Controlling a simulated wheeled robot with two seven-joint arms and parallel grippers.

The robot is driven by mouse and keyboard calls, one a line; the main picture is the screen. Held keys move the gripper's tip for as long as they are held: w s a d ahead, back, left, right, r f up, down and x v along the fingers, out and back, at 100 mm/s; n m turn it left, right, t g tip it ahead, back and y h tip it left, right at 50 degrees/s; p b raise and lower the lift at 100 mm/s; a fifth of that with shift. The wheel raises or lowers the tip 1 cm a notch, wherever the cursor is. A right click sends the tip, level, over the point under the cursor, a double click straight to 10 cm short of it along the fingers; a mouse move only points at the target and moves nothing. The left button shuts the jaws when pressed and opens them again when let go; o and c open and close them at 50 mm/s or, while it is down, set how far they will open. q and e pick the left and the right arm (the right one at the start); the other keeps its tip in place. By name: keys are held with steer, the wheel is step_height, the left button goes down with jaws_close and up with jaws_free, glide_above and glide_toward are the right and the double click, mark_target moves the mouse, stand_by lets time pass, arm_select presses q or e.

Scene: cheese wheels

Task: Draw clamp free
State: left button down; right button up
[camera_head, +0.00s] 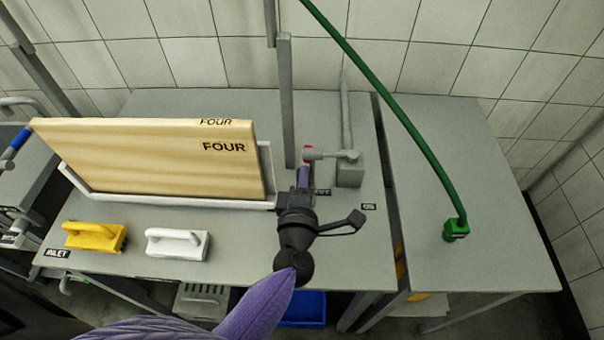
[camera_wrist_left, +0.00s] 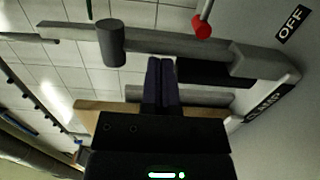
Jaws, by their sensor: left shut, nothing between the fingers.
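The clamp stands on the grey table just beyond my left gripper in the head view. It appears as a grey lever (camera_head: 332,154) with a red tip at its left end, joined to a grey block (camera_head: 349,175). In the left wrist view a grey bar (camera_wrist_left: 215,58) crosses behind the fingers, with a red knob (camera_wrist_left: 202,27) above it. My right gripper is out of view.
A wooden block marked FOUR (camera_head: 160,158) stands in a white holder (camera_head: 180,201) on the left. Yellow (camera_head: 95,238) and white (camera_head: 177,244) handled blocks lie in front. A grey post (camera_head: 287,100) rises behind my gripper.

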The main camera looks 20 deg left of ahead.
arm_select(q)
steer(key=p+v, duration=0.1)
steer(key=v, duration=0.9)
steer(key=shift+w, duration=0.1)
stand_by(0.4)
